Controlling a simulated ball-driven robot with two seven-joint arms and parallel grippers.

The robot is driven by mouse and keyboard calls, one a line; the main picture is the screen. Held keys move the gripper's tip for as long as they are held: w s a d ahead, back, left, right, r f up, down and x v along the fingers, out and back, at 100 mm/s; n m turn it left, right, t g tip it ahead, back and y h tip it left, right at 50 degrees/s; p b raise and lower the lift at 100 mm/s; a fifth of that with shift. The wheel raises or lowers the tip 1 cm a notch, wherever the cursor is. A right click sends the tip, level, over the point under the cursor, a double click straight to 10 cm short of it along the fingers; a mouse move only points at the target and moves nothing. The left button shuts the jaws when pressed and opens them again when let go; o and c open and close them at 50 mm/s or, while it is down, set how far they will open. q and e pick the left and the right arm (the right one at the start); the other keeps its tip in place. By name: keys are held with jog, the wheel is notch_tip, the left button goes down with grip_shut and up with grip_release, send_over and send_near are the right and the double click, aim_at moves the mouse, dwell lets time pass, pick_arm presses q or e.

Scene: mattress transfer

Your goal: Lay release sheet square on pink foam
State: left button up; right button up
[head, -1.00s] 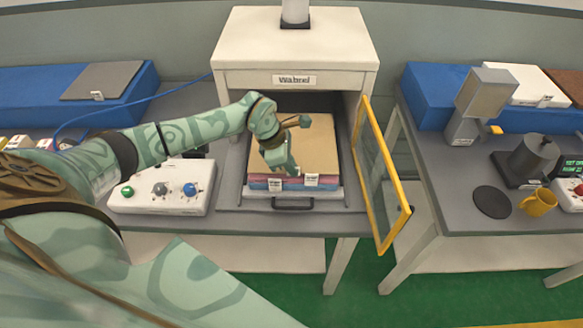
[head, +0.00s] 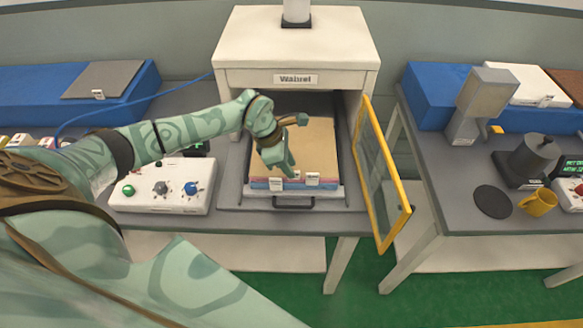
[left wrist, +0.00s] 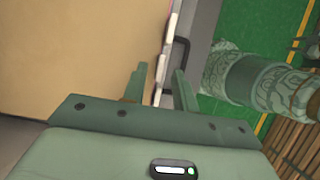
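The tan release sheet (head: 312,148) lies flat on top of a layered stack inside the open press. Under it the pink foam (head: 328,180) shows as a thin band at the front edge. My left gripper (head: 287,172) points down at the front-left part of the stack, partly covering the sheet. In the left wrist view my left gripper (left wrist: 158,82) has its fingers apart, with the stack's front edge showing between them. The sheet (left wrist: 70,50) fills the left of that view. Whether the fingers touch it, I cannot tell. My right gripper does not show.
White tags (head: 312,179) hang at the stack's front, above a dark tray handle (head: 295,203). The yellow-framed press door (head: 380,180) stands open at the right. A control box (head: 161,187) sits left of the press. The press housing (head: 296,50) stands over the stack.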

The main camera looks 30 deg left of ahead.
pick_arm(q)
jog(key=v, duration=1)
